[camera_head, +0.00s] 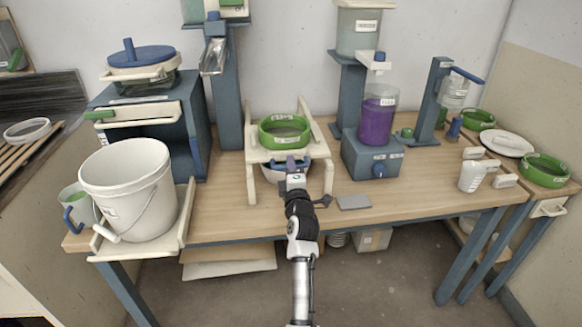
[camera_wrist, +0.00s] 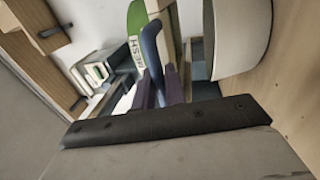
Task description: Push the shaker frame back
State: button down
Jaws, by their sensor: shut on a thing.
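The shaker frame (camera_head: 251,157) is a cream frame in the middle of the wooden table, with two rails running toward the wall. A green sieve ring (camera_head: 285,142) sits on it; in the wrist view the ring (camera_wrist: 137,20) carries a label reading MESH. A blue handle (camera_head: 306,163) is at its near side and also shows in the wrist view (camera_wrist: 152,48). My gripper (camera_head: 292,165) is shut on this handle; its fingers (camera_wrist: 160,92) meet it in the wrist view. A pale bowl (camera_head: 271,175) is under the frame, partly hidden by my arm.
A large white bucket (camera_head: 128,188) stands on a cream tray at the left. A blue stand with a purple jar (camera_head: 376,120) is close to the frame's right. A blue column (camera_head: 229,100) rises behind left. A grey pad (camera_head: 353,202) lies right of my gripper.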

aim_at(287, 151)
jog(key=b+x, duration=0.2)
jog(key=f+b+x, duration=0.1)
jog(key=b+x, duration=0.1)
jog(key=x, duration=0.1)
jog(key=b+x, duration=0.2)
jog(key=shift+w+f+b, duration=0.3)
jog(key=shift+w+f, duration=0.05)
jog(key=shift+w+r, duration=0.15)
jog(key=shift+w, duration=0.3)
jog(key=c, duration=1.6)
grip_release()
jog(key=shift+o, duration=0.2)
jog(key=shift+s, duration=0.1)
